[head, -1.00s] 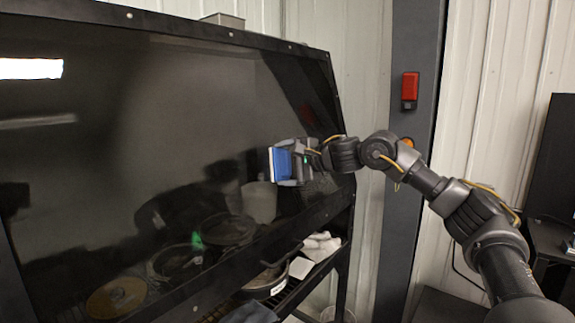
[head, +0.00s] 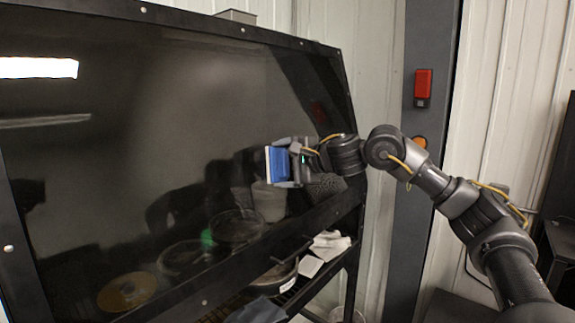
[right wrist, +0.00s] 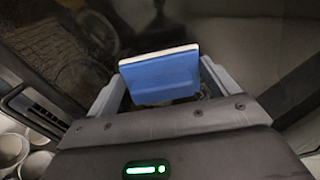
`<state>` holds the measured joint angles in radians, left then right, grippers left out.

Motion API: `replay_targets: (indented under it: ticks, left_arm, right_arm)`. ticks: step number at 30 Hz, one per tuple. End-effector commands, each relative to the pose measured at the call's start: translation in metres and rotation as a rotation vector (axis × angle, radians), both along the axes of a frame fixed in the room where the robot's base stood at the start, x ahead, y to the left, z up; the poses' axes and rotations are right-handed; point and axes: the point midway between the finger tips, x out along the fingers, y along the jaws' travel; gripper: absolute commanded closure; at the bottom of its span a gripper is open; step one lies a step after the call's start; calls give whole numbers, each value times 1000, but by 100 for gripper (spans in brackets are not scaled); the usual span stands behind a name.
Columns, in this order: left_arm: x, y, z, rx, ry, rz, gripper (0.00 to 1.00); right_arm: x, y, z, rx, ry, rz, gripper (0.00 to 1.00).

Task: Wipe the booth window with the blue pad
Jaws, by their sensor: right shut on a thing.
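The booth window (head: 130,170) is a large dark glossy pane in a black frame, filling the left and middle of the head view. My right gripper (head: 281,166) is shut on the blue pad (head: 279,163), in front of the window's right part. The pad has a pale front edge facing left. In the right wrist view the blue pad (right wrist: 160,77) sits between the two grey fingers, its white edge toward the dark pane. I cannot tell whether the pad touches the glass. My left gripper is not in view.
A shelf below the window holds white cloths (head: 329,245) and a dark pan (head: 274,277). Round items show dimly through or in the glass. A dark grey post (head: 432,150) with a red box (head: 423,84) stands right of the booth.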

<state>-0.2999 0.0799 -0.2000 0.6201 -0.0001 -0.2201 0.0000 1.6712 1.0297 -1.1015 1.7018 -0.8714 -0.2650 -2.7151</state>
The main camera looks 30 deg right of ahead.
Motion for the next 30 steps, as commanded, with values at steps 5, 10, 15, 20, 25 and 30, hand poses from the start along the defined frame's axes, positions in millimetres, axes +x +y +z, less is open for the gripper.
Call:
replay_targets:
  ticks: [5, 10, 15, 20, 25, 30]
  left_arm:
    - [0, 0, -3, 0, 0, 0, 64]
    - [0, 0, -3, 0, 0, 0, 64]
    - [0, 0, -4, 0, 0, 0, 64]
    - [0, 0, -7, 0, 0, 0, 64]
    - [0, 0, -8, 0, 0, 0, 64]
    - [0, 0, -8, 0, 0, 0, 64]
  right_arm:
    - [-5, 14, 0, 0, -1, 2, 35]
    - [-5, 15, 0, 0, 0, 1, 35]
    - [-7, 22, -1, -1, 0, 2, 35]
    - [-12, 36, 0, -1, -1, 4, 35]
    - [-16, 48, 0, -1, -1, 3, 35]
    - [-17, 50, 0, 0, 1, 1, 35]
